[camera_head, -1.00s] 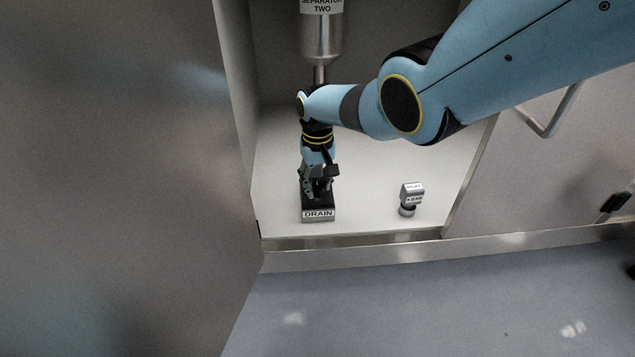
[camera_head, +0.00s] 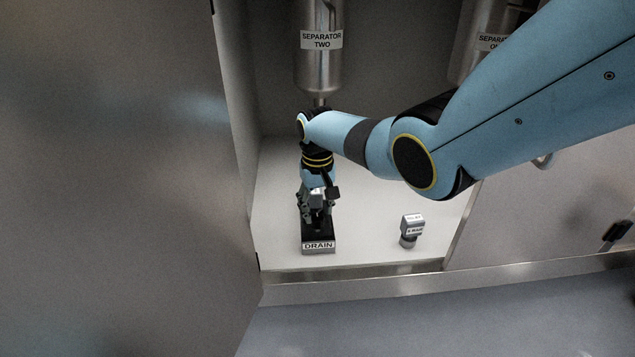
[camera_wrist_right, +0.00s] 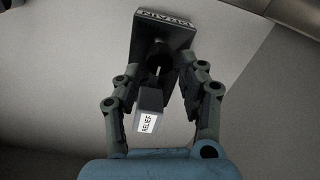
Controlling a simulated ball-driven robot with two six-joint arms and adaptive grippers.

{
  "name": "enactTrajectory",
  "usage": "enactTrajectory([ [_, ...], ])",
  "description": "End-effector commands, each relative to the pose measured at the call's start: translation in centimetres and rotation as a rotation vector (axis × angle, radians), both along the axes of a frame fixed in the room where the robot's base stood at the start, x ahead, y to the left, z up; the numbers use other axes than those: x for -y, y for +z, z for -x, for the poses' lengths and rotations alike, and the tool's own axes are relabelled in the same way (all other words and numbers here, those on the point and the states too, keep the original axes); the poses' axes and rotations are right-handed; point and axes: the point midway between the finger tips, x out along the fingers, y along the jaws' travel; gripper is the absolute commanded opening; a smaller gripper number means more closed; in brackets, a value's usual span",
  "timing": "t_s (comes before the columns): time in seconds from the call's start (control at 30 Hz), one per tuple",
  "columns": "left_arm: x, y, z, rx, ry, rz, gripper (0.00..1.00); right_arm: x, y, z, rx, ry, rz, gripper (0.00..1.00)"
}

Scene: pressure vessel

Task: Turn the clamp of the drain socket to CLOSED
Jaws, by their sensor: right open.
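The drain socket (camera_head: 319,246) is a dark block with a DRAIN label on the cabinet floor. It also shows at the top of the right wrist view (camera_wrist_right: 165,17). A grey block labelled RELIEF (camera_wrist_right: 150,98) stands at the socket, next to a black round part (camera_wrist_right: 160,58) that may be the clamp. Its setting cannot be read. My right gripper (camera_head: 318,203) points down over the socket. Its open fingers are on either side of the RELIEF block, with gaps in the right wrist view (camera_wrist_right: 160,90). My left gripper is out of view.
A second small grey fitting (camera_head: 411,230) stands on the floor to the right. The SEPARATOR TWO vessel (camera_head: 320,65) hangs above my right wrist. A large grey panel (camera_head: 110,180) fills the left, and a metal sill (camera_head: 350,285) runs along the front.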

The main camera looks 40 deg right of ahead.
Motion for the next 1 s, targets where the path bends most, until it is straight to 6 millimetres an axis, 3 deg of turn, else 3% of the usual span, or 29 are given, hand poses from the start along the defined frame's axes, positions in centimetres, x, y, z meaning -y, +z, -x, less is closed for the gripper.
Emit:
enactTrajectory([
  [0.3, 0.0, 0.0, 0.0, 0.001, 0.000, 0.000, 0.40, 0.1, 6.5, 0.0, 0.005, 0.000, 0.002, 0.41],
  [0.47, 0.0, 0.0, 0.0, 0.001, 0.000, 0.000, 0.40, 0.0, 8.7, 0.0, 0.001, 0.001, 0.000, 0.41],
  [1.0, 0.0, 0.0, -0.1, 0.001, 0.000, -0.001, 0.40, 0.0, 9.6, 0.1, -0.001, 0.000, 0.001, 0.41],
])
